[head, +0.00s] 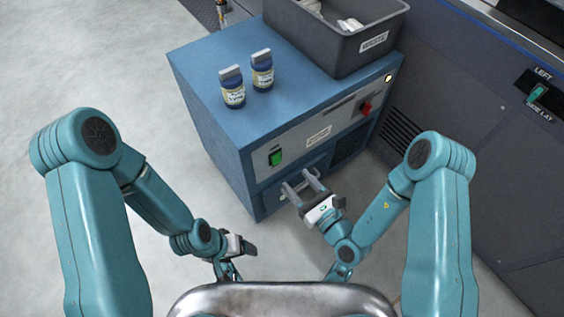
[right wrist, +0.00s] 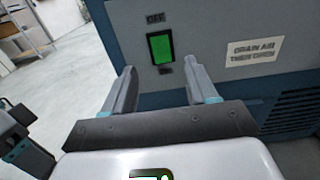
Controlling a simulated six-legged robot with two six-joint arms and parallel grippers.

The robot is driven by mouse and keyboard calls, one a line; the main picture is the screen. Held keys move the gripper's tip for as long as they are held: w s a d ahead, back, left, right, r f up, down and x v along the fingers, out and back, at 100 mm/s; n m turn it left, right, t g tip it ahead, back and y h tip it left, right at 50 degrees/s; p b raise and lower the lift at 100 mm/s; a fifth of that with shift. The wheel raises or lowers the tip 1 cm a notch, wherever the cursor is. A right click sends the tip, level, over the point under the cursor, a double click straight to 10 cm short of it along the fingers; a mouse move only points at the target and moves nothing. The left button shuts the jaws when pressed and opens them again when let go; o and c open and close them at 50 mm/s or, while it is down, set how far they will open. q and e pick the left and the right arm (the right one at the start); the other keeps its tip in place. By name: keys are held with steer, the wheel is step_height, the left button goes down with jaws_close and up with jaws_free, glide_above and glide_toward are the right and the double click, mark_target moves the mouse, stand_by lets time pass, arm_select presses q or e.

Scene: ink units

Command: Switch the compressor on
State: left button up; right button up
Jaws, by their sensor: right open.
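The blue cabinet (head: 220,130), apparently the compressor, stands in front of me. A green rocker switch (head: 276,158) is on the left of its front panel. In the right wrist view the switch (right wrist: 160,47) has "OFF" above it; the lower label is unreadable. Which side is pressed I cannot tell. My right gripper (head: 298,181) is open and empty, below and right of the switch in the head view. In the right wrist view its fingers (right wrist: 159,67) point toward the panel, with the switch between and beyond the tips. My left gripper (head: 238,247) is low, left of the cabinet's front; its jaws are unclear.
A red switch or knob (head: 366,108) and a pale lit lamp (head: 389,78) are farther right on the panel. Two jars (head: 233,87) (head: 262,70) and a grey waste bin (head: 343,55) stand on top. Floor at left is clear.

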mark_target(277, 157)
steer(key=b+x, duration=0.1)
steer(key=x, duration=0.7)
steer(key=shift+w, duration=0.1)
